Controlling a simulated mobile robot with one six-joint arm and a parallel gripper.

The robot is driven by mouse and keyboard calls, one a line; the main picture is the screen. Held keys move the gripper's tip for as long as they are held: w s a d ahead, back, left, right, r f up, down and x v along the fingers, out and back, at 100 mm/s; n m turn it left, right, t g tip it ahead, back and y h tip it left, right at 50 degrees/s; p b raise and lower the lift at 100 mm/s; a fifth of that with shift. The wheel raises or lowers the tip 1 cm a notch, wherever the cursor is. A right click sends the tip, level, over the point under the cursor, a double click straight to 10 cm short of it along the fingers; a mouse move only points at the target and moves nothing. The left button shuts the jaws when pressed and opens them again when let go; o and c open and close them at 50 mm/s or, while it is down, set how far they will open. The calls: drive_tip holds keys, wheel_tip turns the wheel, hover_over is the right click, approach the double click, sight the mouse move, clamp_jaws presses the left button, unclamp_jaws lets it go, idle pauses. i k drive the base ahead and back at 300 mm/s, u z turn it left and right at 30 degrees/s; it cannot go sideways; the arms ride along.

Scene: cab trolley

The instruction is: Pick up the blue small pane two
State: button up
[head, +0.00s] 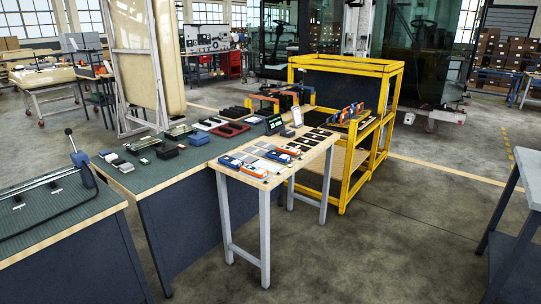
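On the narrow wooden-topped table in the middle lie several small flat panes in rows. Small blue-and-white boxes (230,161) and orange-and-white boxes (254,170) stand at the table's near end, beside the greyish panes. My gripper is not in view.
The narrow table (262,184) adjoins a long green-topped workbench (165,175) with several parts. A yellow trolley (346,190) stands close behind it. A grey table (520,225) stands at the right edge. The floor (400,240) between is clear.

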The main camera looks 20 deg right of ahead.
sight(283, 158)
drive_tip(key=u, duration=0.2)
drive_tip(key=i, duration=1.45)
drive_tip(key=z, duration=0.3)
